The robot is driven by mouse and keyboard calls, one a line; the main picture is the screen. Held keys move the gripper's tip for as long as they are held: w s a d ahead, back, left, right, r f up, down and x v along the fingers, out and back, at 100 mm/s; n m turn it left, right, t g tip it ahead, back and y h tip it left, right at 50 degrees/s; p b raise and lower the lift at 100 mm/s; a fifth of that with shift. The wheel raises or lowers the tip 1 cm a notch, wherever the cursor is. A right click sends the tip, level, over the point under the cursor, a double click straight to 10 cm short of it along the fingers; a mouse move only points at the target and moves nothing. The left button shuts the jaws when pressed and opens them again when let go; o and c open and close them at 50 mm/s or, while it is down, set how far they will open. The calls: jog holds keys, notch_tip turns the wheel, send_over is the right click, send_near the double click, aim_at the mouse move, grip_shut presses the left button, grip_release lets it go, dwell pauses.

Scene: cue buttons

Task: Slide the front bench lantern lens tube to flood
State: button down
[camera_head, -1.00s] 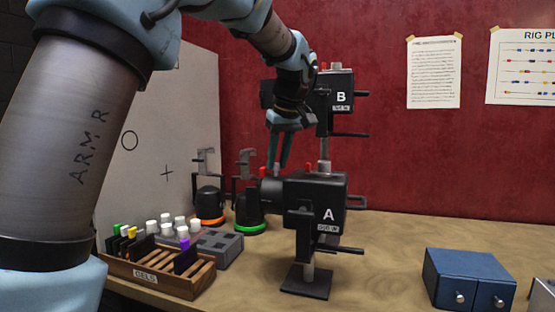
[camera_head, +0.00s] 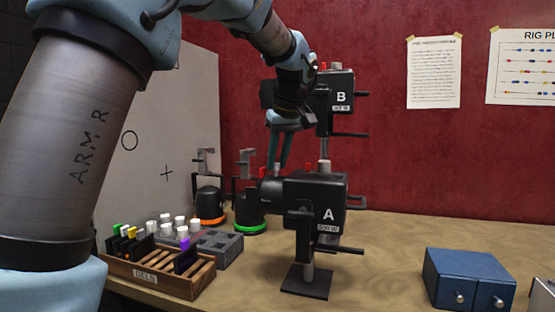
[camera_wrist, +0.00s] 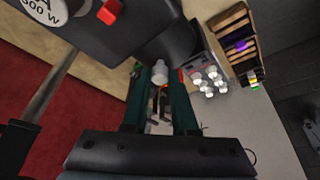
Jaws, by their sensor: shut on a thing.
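The front bench lantern, marked A (camera_head: 328,188), is a black box on a short post. Its dark lens tube (camera_head: 270,191) sticks out of its left side, facing the pale board. A small pale peg (camera_wrist: 160,73) stands up from the tube, with a red knob (camera_head: 262,172) beside it. My gripper (camera_head: 279,167) reaches down from above with its dark green fingers at the tube. In the wrist view the fingers (camera_wrist: 160,88) are shut on the pale peg, one on each side. The fingertips' exact contact is partly hidden.
Lantern B (camera_head: 336,92) stands behind and above A, close to my wrist. Two small black lamps with orange (camera_head: 210,221) and green (camera_head: 250,228) rings are left of A. A gel rack (camera_head: 160,278) sits front left, a blue drawer box (camera_head: 468,278) right.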

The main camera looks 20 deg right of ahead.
jog(key=shift+s+d, duration=0.85)
jog(key=shift+d, duration=0.1)
jog(key=c, duration=0.7)
grip_release()
jog(key=b+v, duration=0.1)
jog(key=v, duration=0.9)
jog(key=shift+s+r, duration=0.25)
jog(key=shift+r, duration=0.1)
